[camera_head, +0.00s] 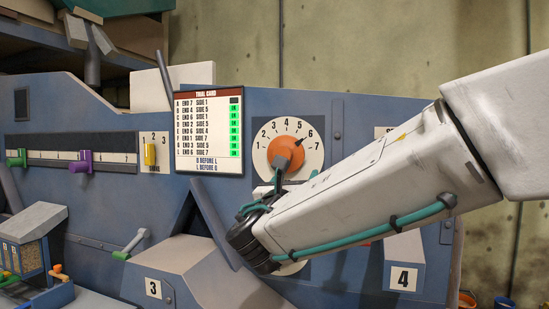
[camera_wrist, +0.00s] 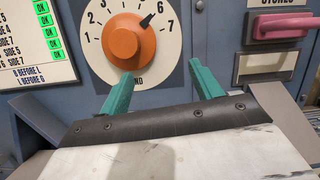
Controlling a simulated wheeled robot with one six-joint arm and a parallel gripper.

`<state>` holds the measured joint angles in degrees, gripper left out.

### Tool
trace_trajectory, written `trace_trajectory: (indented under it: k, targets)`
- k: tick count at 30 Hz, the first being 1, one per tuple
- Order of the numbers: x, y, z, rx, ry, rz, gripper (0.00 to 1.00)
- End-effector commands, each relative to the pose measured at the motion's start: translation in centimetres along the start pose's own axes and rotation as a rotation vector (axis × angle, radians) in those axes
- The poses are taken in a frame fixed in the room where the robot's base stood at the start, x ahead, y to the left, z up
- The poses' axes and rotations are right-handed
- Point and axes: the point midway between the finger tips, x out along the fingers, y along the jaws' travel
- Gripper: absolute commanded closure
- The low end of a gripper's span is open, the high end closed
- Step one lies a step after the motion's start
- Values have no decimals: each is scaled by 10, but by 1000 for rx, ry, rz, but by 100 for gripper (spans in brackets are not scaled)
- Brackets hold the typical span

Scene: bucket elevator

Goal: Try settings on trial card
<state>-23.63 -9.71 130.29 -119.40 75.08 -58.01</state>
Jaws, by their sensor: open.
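The trial card (camera_head: 209,165) hangs on the blue panel and lists lettered rows with END and SIDE numbers. Its top row has a dark box; the rows below show green OK marks. Contact cannot be told.
Left of the card are a slider with green (camera_head: 18,158) and purple (camera_head: 82,162) knobs and a yellow knob (camera_head: 150,155) under 1, 2, 3. A pink handle (camera_wrist: 281,25) is right of the dial. Blocks marked 3 (camera_head: 153,288) and 4 (camera_head: 404,278) jut out below.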

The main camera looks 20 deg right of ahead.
Motion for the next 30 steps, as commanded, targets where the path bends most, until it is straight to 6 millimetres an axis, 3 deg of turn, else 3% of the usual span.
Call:
trace_trajectory:
  k: [1,3,6,21,30]
  targets:
    - [-3,17,7,-41,-43,41,36]
    - [-6,31,15,-82,-88,77,36]
    - [-6,42,20,-109,-119,101,36]
    - [62,49,29,-110,-121,102,36]
    - [68,48,30,-109,-121,101,36]
